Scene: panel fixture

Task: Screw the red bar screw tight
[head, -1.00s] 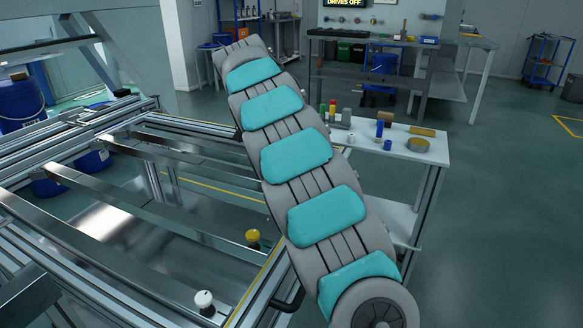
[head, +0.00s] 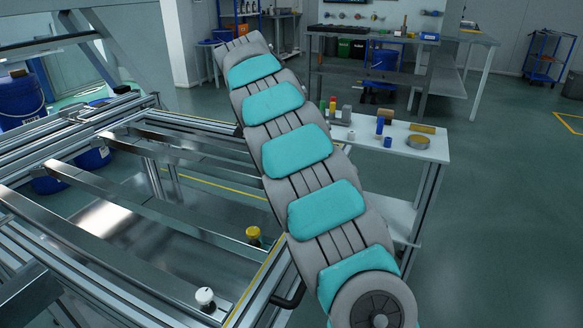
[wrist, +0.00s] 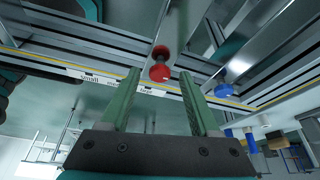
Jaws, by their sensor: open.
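The red bar screw (wrist: 160,68) shows in the wrist view as a round red head on the metal frame. It lies in line with the gap between the fingertips of my gripper (wrist: 159,80). The two green fingers are apart, one on each side of the head in the picture, and nothing is held. A clear gap to each finger shows; the depth between the tips and the head is hard to judge. In the head view the red screw and my gripper are not seen.
A blue knob (wrist: 240,62) sits to the right on the frame in the wrist view. The head view shows a yellow knob (head: 253,234) and a white knob (head: 205,297) on the metal frame (head: 120,225). A small white table (head: 433,150) with several items stands behind my arm.

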